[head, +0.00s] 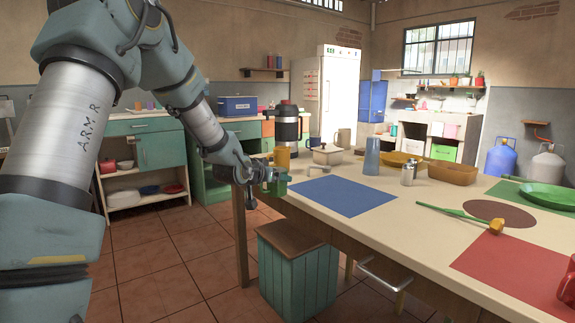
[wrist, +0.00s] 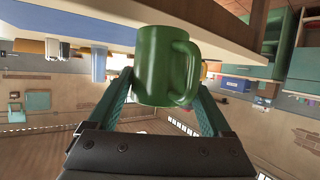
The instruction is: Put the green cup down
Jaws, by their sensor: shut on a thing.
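The green cup (wrist: 163,65) is between the two fingers of my gripper (wrist: 163,98) in the wrist view, with its handle on the right side of that picture. My gripper is shut on it. In the head view, my gripper (head: 268,177) is by the left edge of the pale counter (head: 335,240), and the cup (head: 278,184) shows as a small green patch, partly hidden by the gripper. I cannot tell whether the cup touches the counter.
A blue mat (head: 342,197) lies bare on the counter to the right of my gripper. A teal crate stool (head: 297,270) stands on the floor below.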

